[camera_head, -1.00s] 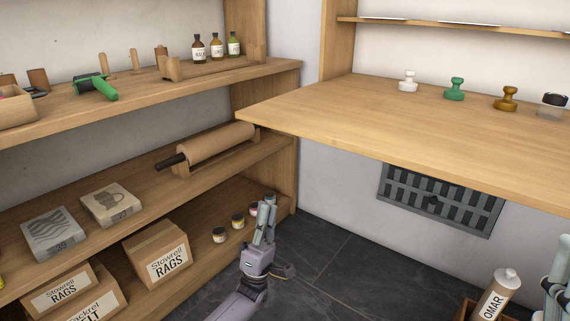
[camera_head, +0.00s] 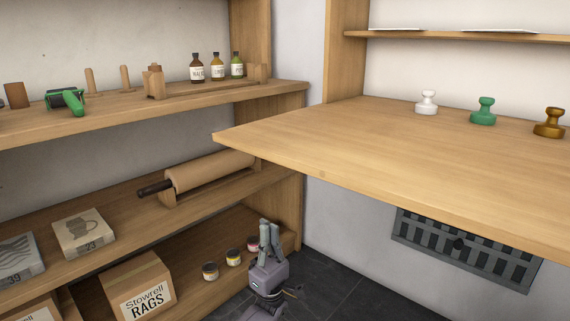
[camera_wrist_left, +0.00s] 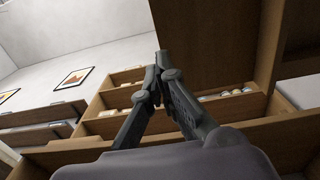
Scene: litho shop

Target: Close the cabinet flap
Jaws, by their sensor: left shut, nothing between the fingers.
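The cabinet flap (camera_head: 400,160) is a wide, light wooden board. It is folded down and lies level, sticking out from the wall cabinet (camera_head: 346,55) in the head view. My left gripper (camera_head: 268,228) points up, shut and empty. In the picture it is below the flap's near left corner, in front of the lower shelves, with no visible contact with the flap. The left wrist view shows the gripper's fingers (camera_wrist_left: 158,68) together, with a large wooden panel (camera_wrist_left: 205,40) behind them; I cannot tell if this is the flap. My right gripper is out of view.
White (camera_head: 427,102), green (camera_head: 483,111) and brown (camera_head: 549,123) stamps stand at the flap's back. Open shelves at left hold bottles, a paper roll (camera_head: 210,171), small jars (camera_head: 233,257) and a rags box (camera_head: 138,287). A grey vent (camera_head: 465,250) is on the wall under the flap.

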